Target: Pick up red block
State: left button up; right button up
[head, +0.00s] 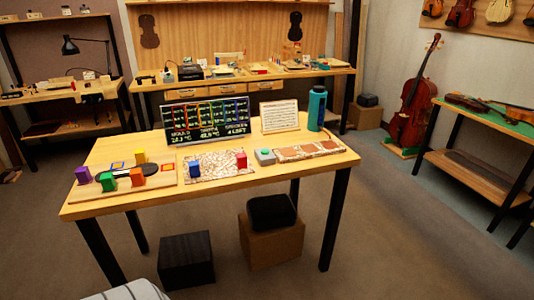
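A red block (241,160) stands at the right end of a pale patterned mat (215,167) on the wooden table, near the middle of its front part. A blue block (195,168) stands on the same mat to its left. Neither of my grippers is in view, and nothing touches the red block.
On a wooden board (160,182) at left stand purple (82,175), green (107,181), orange (137,177) and yellow (140,156) blocks. A screen (207,119), white card (280,116) and teal bottle (317,108) stand behind. A small button box (265,157) sits right.

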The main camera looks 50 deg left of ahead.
aim_at(241, 158)
jog(key=z, duration=0.05)
jog(key=i, duration=1.7)
jog(key=u, duration=0.5)
jog(key=i, duration=0.95)
jog(key=u, duration=1.6)
jog(key=i, duration=0.75)
jog(key=u, duration=0.75)
